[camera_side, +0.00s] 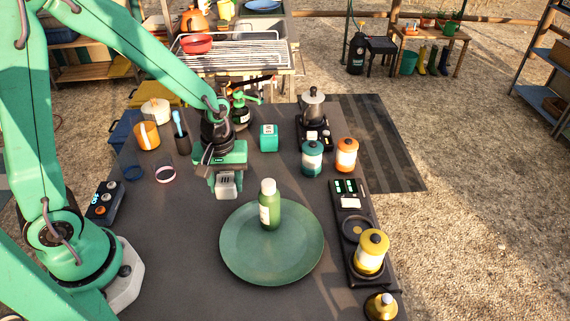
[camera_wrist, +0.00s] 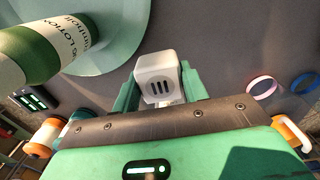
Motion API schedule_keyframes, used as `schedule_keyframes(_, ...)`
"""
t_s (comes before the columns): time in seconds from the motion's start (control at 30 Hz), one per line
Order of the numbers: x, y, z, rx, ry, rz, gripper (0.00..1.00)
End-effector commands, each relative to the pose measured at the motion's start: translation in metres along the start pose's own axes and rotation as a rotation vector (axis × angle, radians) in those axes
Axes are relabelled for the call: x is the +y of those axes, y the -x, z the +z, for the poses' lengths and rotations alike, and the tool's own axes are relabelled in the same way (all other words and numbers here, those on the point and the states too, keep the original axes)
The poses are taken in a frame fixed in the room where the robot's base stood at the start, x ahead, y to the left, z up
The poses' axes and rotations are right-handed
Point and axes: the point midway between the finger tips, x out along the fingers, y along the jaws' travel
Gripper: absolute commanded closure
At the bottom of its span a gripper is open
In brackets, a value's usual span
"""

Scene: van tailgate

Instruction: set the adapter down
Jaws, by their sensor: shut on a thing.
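The adapter is a small pale grey-white block (camera_side: 226,188) with dark slots in its face, also clear in the wrist view (camera_wrist: 158,72). My gripper (camera_side: 225,179) has green fingers and is shut on it, one finger on each side. In the side view it is just beyond the upper left rim of the green plate. I cannot tell whether its underside touches the dark table (camera_side: 180,240) or hangs just above it.
A green plate (camera_side: 245,262) bears a white-capped lotion bottle (camera_side: 268,212). A teal box (camera_side: 268,138), teal canister (camera_side: 312,158) and orange canister (camera_side: 346,155) stand behind. Two open rings (camera_side: 165,174) lie left, near a control box (camera_side: 104,203). The front left table is clear.

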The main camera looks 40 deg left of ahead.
Motion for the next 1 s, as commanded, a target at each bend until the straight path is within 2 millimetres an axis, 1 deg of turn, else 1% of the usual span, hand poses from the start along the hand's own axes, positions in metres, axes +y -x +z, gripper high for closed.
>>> schedule_keyframes(0.4,0.0,-0.035,0.001,-0.002,0.0,-0.002,0.81)
schedule_keyframes(0.9,0.0,-0.041,0.001,-0.001,0.0,-0.001,0.81)
schedule_keyframes(0.93,0.0,-0.041,0.001,-0.001,0.0,-0.001,0.55)
schedule_keyframes(1.0,0.0,-0.041,0.001,0.0,0.0,-0.001,0.41)
